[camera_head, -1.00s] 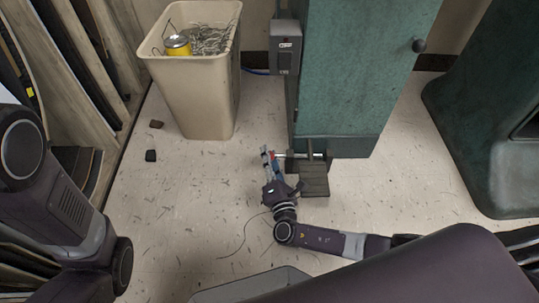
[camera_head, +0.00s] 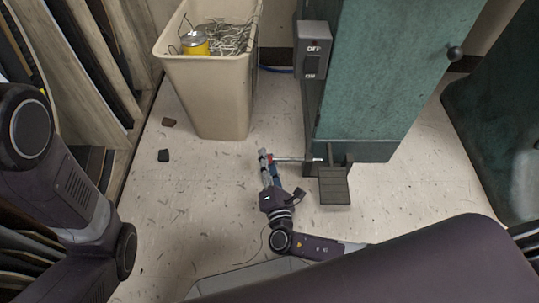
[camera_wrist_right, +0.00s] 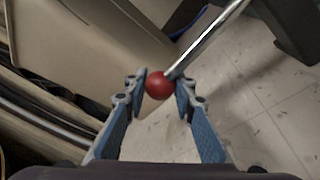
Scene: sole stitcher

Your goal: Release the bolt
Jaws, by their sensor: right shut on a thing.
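The bolt is a bright metal rod (camera_head: 296,159) with a red ball knob at its left end. My right gripper (camera_head: 269,161) is shut on the red knob. In the right wrist view the red knob (camera_wrist_right: 159,85) sits between the blue fingertips, and the rod (camera_wrist_right: 205,42) runs up and right from it. The rod's far end is hidden at the pedal bracket. My left arm shows at the left, but its gripper is out of view.
A beige bin (camera_head: 207,92) with metal scraps and a yellow can stands behind the gripper. The green machine (camera_head: 368,80) carries a grey switch box (camera_head: 313,50). Two small dark scraps lie on the floor at left. Boards lean along the left side. Floor around the gripper is clear.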

